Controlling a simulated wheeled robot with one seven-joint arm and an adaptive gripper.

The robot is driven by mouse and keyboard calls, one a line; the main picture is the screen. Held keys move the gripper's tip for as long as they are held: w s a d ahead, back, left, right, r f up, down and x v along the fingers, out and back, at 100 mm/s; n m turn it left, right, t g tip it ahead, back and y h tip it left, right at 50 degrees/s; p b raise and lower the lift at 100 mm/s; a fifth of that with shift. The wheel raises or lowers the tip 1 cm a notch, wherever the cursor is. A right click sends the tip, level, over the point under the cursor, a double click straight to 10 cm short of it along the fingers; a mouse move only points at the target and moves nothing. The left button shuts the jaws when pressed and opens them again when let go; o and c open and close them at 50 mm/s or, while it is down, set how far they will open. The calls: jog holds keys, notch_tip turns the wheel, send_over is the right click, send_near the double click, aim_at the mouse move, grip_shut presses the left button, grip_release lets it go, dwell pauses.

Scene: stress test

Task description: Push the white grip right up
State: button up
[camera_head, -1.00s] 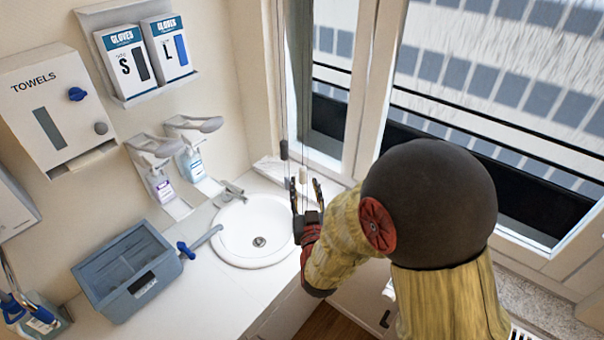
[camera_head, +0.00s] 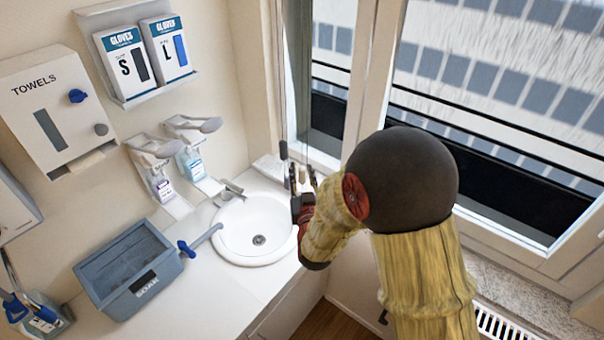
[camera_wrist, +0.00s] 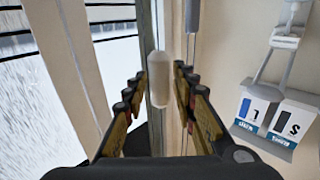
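The white grip (camera_wrist: 159,80) is a small pale cylinder between the two fingers of my gripper (camera_wrist: 160,88) in the wrist view. Gaps show between it and both fingers, so my gripper looks open around it without a clear hold. In the head view the white grip (camera_head: 302,174) is small and partly hidden by my gripper (camera_head: 303,184), in front of the window frame. A dark grey grip (camera_wrist: 192,16) hangs on a cord beside it. It also shows in the head view (camera_head: 284,150), left of the white one.
The window frame (camera_head: 362,80) stands close behind the grips. A round sink (camera_head: 240,240) lies below left. A blue-grey soak tub (camera_head: 130,270) stands on the counter. Glove boxes (camera_head: 145,55), a towel dispenser (camera_head: 55,110) and soap dispensers (camera_head: 160,170) are on the left wall.

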jog(key=c, duration=0.6)
grip_shut()
